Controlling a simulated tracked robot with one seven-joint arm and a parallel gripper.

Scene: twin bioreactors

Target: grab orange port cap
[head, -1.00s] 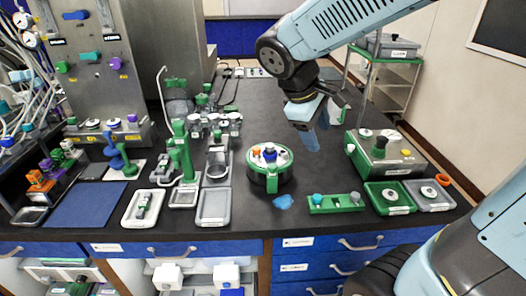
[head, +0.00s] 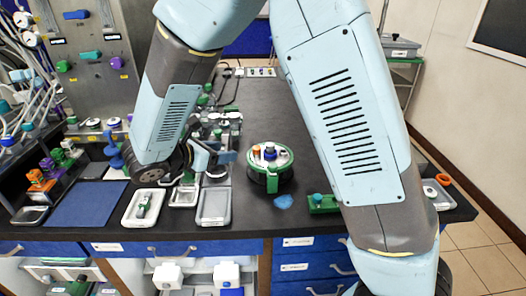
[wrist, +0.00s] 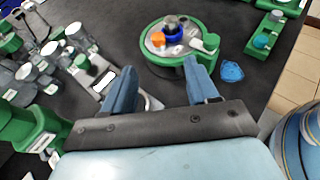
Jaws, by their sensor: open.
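The orange port cap (wrist: 158,39) sits upright on the pale lid of the round green-rimmed vessel (wrist: 172,62) in the wrist view. It is beside a blue collar (wrist: 173,33) with a grey knob. In the head view the cap (head: 257,151) is at the left of the lid. My gripper (wrist: 158,76) is open and empty, its two blue fingers spread. The cap lies beyond the fingertips and apart from them. In the head view my gripper (head: 213,160) is left of the vessel, partly hidden by my arm.
Grey trays (head: 214,206) stand left of the vessel. A blue scrap (head: 284,202) and a green block with knobs (head: 322,203) are at its right. Valves and clamps (wrist: 45,70) crowd the wrist view's left. An orange ring (head: 443,179) lies at the far right.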

